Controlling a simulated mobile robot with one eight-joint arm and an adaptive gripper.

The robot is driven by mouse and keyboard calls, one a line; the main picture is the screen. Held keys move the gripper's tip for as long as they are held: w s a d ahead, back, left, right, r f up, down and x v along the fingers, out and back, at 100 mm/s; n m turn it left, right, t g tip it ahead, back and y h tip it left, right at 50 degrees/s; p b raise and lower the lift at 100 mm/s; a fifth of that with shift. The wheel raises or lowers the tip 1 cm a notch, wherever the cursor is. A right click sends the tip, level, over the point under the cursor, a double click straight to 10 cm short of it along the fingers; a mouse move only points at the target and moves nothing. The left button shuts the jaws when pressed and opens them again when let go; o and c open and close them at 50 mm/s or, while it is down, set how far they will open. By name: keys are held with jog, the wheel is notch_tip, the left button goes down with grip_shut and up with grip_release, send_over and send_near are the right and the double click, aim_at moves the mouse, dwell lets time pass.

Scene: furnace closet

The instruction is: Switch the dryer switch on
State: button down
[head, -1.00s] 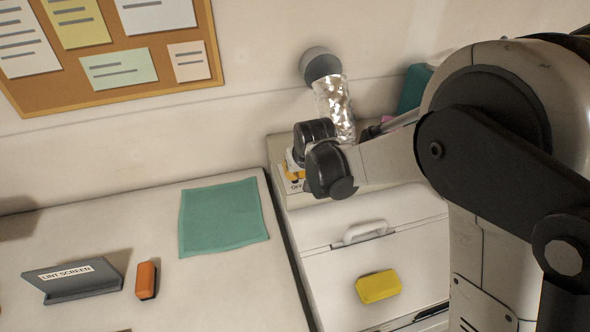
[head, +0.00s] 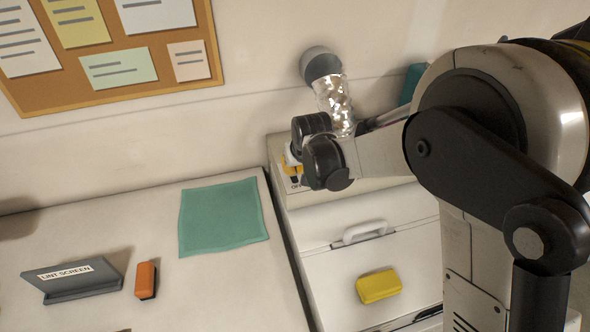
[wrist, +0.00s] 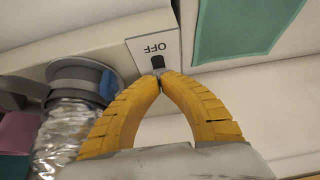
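The dryer switch (wrist: 156,65) is a small dark lever on a light plate marked OFF (wrist: 151,48), which reads upside down in the wrist view. In the head view, part of the plate (head: 296,184) shows on the dryer's back panel, mostly hidden by my wrist. My gripper (wrist: 159,76) has its yellow fingers arched together, with the tips meeting right at the lever's end. They look to be touching it; whether the lever is pinched between them cannot be told. In the head view my gripper (head: 292,168) is mostly hidden behind the dark wrist joints.
A silvery duct (head: 335,103) rises to a grey wall collar (head: 319,64) right behind my wrist. A yellow block (head: 379,286) lies on the white dryer top (head: 335,270). A teal cloth (head: 222,216), an orange block (head: 146,280) and the lint screen (head: 72,279) lie on the left surface.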

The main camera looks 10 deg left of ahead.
jog(key=shift+w+a, duration=0.3)
jog(key=shift+w, duration=0.25)
jog(key=shift+w+a, duration=0.25)
jog(key=shift+w, duration=0.3)
jog(key=shift+s, duration=0.1)
jog(key=shift+s+d+b, duration=0.25)
jog(key=shift+s+b, duration=0.05)
jog(key=shift+s, duration=0.15)
jog(key=shift+w+r+p, duration=0.15)
jog(key=shift+r+p, duration=0.3)
jog(key=shift+r, duration=0.15)
notch_tip(320, 180, up, 6)
jog(key=p, duration=0.3)
jog(key=shift+f, duration=0.1)
